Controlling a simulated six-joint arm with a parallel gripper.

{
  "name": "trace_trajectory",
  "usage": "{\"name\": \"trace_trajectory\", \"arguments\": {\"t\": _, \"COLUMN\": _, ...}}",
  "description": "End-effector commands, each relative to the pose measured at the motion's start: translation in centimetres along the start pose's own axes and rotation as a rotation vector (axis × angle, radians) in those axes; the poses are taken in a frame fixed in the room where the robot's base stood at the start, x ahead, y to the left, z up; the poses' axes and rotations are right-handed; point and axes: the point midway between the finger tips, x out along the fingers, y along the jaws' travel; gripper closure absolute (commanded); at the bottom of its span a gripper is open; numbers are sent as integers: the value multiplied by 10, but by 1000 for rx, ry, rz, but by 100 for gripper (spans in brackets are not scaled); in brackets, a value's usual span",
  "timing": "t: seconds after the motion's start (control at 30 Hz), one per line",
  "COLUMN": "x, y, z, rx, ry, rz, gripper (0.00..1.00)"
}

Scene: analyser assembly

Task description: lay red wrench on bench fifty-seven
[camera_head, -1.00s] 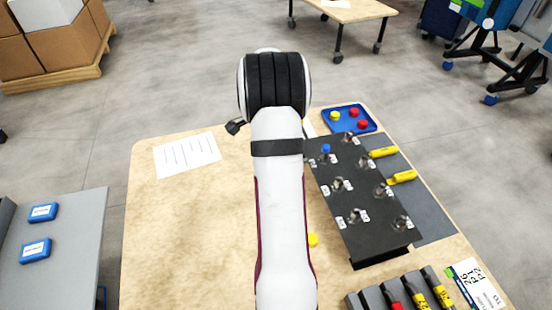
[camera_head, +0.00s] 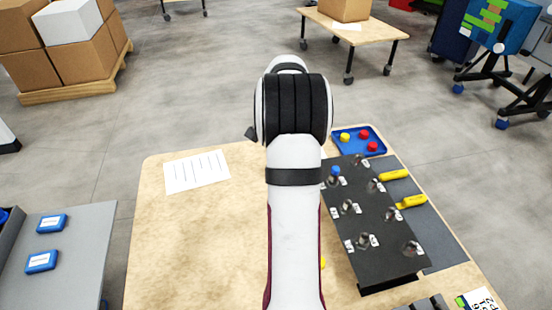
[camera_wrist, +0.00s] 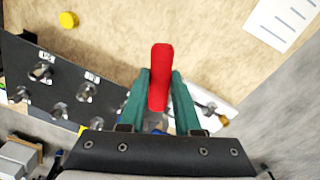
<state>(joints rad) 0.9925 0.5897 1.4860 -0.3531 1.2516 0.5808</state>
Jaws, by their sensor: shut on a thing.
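The red wrench (camera_wrist: 159,75) is in the wrist view, held between the two green fingers of my gripper (camera_wrist: 160,98). Its red handle sticks out past the fingertips, above the wooden bench top. The rest of the wrench is hidden by the fingers and the gripper body. The bench (camera_head: 150,225) is light wood and fills the middle of the head view. In the head view my arm hides the gripper and the wrench. No number fifty-seven can be read on the bench.
A black panel with several metal fittings (camera_head: 385,255) stands on the bench's right. Beside it are yellow-handled tools (camera_head: 412,201) on a grey mat and a blue tray (camera_head: 347,150) with caps. A white sheet (camera_head: 197,172) lies back left. The bench's left part is bare.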

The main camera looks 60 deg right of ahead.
Motion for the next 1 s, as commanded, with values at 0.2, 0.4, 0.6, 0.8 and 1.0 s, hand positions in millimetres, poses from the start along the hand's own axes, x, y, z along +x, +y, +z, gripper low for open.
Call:
{"name": "trace_trajectory", "arguments": {"t": 0.2, "x": 36, "y": 7, "z": -28, "rx": -765, "ry": -5, "rz": -3, "gripper": 100}}
{"name": "trace_trajectory", "arguments": {"t": 0.4, "x": 68, "y": 16, "z": -50, "rx": -1461, "ry": -3, "rz": -12, "gripper": 100}}
{"name": "trace_trajectory", "arguments": {"t": 0.6, "x": 84, "y": 22, "z": -62, "rx": -1852, "ry": 4, "rz": -15, "gripper": 100}}
{"name": "trace_trajectory", "arguments": {"t": 0.8, "x": 101, "y": 23, "z": -63, "rx": -1921, "ry": 2, "rz": -16, "gripper": 100}}
{"name": "trace_trajectory", "arguments": {"t": 1.0, "x": 130, "y": 23, "z": -63, "rx": -1918, "ry": 2, "rz": -16, "gripper": 100}}
